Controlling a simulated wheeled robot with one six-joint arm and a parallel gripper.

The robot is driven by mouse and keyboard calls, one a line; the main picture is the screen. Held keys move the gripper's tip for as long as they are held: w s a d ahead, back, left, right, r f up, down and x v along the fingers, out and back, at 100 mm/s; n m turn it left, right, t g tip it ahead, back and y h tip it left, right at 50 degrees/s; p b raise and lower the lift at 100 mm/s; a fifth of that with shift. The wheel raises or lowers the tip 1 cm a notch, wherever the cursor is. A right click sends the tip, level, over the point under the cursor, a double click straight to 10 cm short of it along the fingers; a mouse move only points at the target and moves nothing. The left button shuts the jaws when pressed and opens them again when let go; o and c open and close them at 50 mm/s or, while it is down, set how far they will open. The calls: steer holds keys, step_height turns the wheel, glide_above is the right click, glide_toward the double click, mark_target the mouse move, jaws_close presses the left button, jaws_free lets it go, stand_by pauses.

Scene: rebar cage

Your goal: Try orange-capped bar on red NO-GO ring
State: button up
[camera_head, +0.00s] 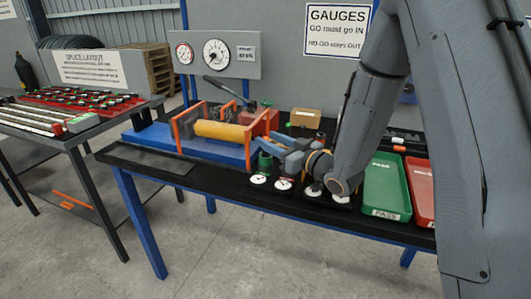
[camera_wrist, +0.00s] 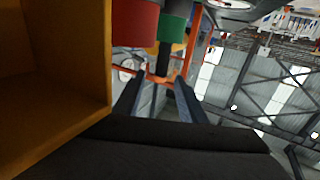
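My gripper (camera_head: 268,147) reaches left over the bench beside the green ring. In the wrist view its fingers (camera_wrist: 160,88) stand apart, with a gap between them. The green ring (camera_head: 265,161) is low beside the fingertips and also shows in the wrist view (camera_wrist: 172,29). A red cylinder (camera_wrist: 135,22), probably the NO-GO ring, sits beside it; the red ring is not clear in the head view. A short dark post or bar (camera_wrist: 163,60) runs from the green one toward the fingertips. I cannot make out an orange-capped bar for certain.
An orange-framed fixture with a yellow cylinder (camera_head: 220,131) stands left of my gripper. A tan box (camera_head: 305,118) is behind it. A green PASS tray (camera_head: 388,188) and a red tray (camera_head: 421,190) are right. Several bars lie on the left table (camera_head: 72,141).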

steer(key=shift+x, duration=1.15)
jaws_close()
steer(key=shift+r, duration=0.15)
step_height(320, 180, up, 9)
steer(key=shift+r+b, duration=0.2)
steer(key=shift+b, duration=0.35)
steer(key=shift+s+d+r, duration=0.1)
steer(key=shift+d+r, duration=0.1)
steer(key=s+d+r+p, duration=0.2)
steer(key=d+p, duration=0.5)
steer(key=p, duration=0.2)
steer(key=shift+s+r+p, duration=0.3)
steer(key=shift+p, duration=0.1)
steer(key=shift+d, duration=0.1)
